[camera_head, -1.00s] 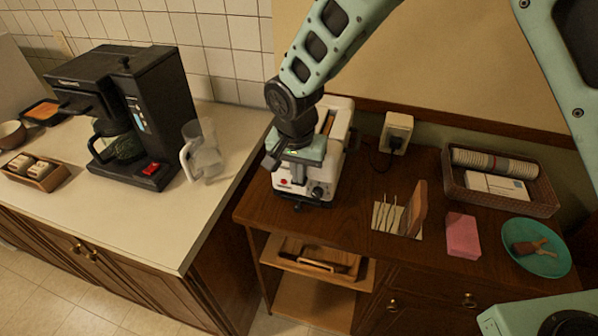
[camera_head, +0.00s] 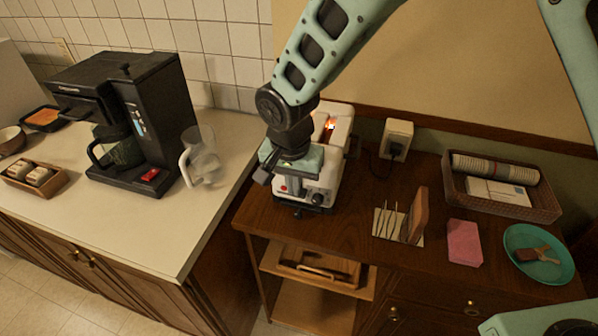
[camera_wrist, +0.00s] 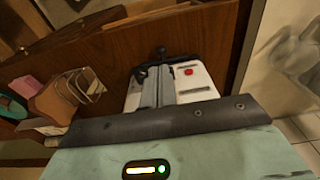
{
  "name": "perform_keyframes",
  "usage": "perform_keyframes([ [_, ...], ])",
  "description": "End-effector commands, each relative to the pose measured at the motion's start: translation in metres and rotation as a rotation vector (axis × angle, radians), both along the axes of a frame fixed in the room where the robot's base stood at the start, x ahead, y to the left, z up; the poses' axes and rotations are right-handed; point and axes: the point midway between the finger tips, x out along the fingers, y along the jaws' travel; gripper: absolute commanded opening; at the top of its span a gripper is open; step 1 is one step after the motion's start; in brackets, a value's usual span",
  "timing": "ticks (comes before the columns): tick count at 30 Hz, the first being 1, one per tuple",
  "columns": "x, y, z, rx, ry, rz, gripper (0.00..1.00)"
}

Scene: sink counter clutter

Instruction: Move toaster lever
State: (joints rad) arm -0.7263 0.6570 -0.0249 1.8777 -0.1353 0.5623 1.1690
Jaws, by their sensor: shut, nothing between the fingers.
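The white toaster (camera_head: 335,125) stands on the brown wooden counter, partly covered by my arm. An orange glow shows in its top slot. Its front has a red button (camera_wrist: 188,71) and a dark dial (camera_head: 317,198). A small black knob, which looks like the lever (camera_wrist: 160,50), sticks out low at the front in the wrist view. My gripper (camera_wrist: 158,72) is shut and empty, with its grey fingers pointing down along the toaster's front. Its fingertips are close to the knob; whether they touch it I cannot tell. In the head view my gripper's body hides much of the front.
A black coffee maker (camera_head: 135,130) and a clear jug (camera_head: 203,160) stand on the pale counter at left. Right of the toaster are a rack with a brown board (camera_head: 417,215), a pink block (camera_head: 464,243), a basket (camera_head: 545,203) and a teal plate (camera_head: 555,270). An outlet (camera_head: 397,138) is behind.

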Motion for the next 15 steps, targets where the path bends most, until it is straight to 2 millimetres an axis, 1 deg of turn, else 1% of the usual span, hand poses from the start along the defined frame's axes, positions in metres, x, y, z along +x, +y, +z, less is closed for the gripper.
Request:
perform_keyframes([
  [5, -0.002, 0.002, 0.033, 0.005, -0.006, 0.002, 0.0],
  [15, -0.01, 0.004, 0.112, 0.006, -0.005, 0.0, 0.0],
])
